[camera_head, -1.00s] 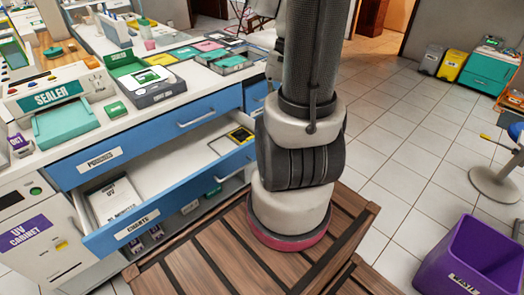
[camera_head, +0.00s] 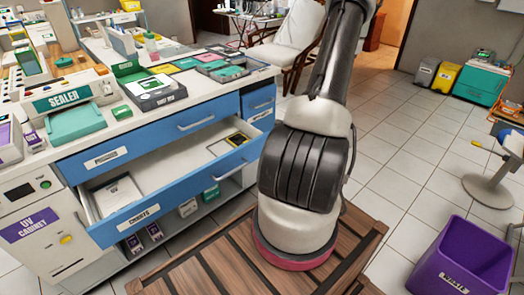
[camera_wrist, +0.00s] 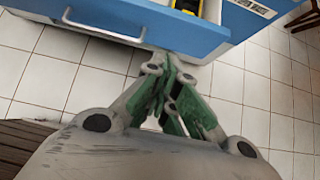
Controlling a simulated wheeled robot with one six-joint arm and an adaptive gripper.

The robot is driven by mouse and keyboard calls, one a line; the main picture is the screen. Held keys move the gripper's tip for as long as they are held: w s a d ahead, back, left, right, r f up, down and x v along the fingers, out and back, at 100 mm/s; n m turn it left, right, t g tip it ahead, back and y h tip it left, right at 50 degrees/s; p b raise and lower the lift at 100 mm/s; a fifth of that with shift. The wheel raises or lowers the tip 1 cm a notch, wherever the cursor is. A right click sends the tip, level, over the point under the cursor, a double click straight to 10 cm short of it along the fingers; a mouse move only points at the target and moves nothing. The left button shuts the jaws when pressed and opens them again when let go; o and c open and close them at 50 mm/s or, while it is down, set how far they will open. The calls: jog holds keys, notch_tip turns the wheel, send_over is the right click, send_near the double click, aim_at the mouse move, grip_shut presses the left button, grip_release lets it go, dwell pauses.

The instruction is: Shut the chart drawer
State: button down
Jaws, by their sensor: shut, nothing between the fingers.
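The chart drawer (camera_head: 180,199) is a blue-fronted drawer with a "CHARTS" label, standing well open below the closed "PROBES"-like labelled drawer. A white labelled item (camera_head: 118,194) lies inside at its left, and a yellow-and-black item (camera_head: 237,139) at its right. In the wrist view, the drawer front (camera_wrist: 190,35) crosses the top, with its handle (camera_wrist: 100,29) to the left. My gripper (camera_wrist: 172,62) has green fingers, shut and empty. The fingertips are at the front's lower edge in the picture, right of the handle; I cannot tell whether they touch. The head view does not show my gripper.
The counter (camera_head: 135,122) above carries a sealer (camera_head: 69,99) and several trays. A UV cabinet (camera_head: 38,222) stands left of the drawer. A purple waste bin (camera_head: 462,258) stands at the lower right. The tiled floor (camera_head: 400,160) on the right is mostly clear.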

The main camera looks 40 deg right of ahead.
send_near(249, 150)
notch_tip(249, 150, down, 4)
jog(key=w, duration=0.3)
jog(key=shift+w+d, duration=0.1)
jog(key=shift+w, duration=0.05)
jog(key=shift+w, duration=0.15)
jog(key=w, duration=1.8)
jog(key=shift+w+a, duration=0.35)
jog(key=shift+w, duration=0.05)
